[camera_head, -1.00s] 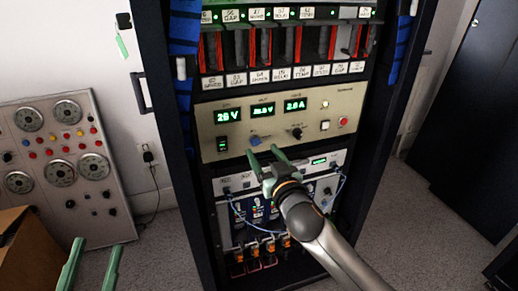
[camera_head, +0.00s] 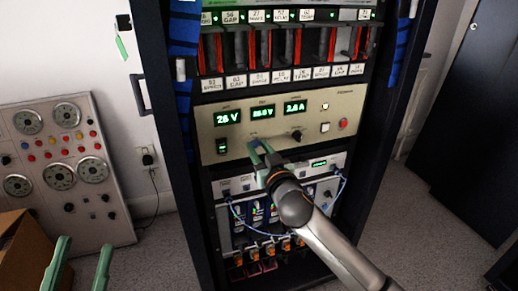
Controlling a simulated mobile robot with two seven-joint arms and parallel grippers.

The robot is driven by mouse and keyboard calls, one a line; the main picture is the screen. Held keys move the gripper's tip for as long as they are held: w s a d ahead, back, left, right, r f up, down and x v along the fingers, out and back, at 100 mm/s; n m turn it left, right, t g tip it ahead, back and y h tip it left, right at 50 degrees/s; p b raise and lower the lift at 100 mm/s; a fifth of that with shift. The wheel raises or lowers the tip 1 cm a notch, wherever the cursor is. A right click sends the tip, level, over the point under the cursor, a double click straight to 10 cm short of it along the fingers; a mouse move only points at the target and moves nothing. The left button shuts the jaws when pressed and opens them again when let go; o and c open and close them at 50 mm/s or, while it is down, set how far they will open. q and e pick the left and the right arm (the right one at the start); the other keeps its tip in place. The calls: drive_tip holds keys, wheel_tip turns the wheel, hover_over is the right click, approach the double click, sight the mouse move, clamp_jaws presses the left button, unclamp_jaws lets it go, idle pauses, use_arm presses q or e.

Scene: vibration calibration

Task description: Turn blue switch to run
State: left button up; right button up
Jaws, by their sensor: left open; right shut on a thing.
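The blue switch is on the beige power supply panel (camera_head: 226,118), below the green displays. It is now hidden behind the fingertips of my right gripper (camera_head: 259,144), which are shut on it. The switch's setting and its label cannot be made out. A black knob (camera_head: 297,135) sits on the same panel to the right of the fingers. My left gripper (camera_head: 84,243) is open and empty at the bottom left, away from the rack.
The tall dark rack (camera_head: 158,105) holds the panel, with labelled card slots above and cabled modules (camera_head: 262,215) below. A gauge board (camera_head: 110,222) leans against the left wall. A cardboard box (camera_head: 22,250) stands at the lower left, near my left gripper.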

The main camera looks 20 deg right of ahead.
clamp_jaws()
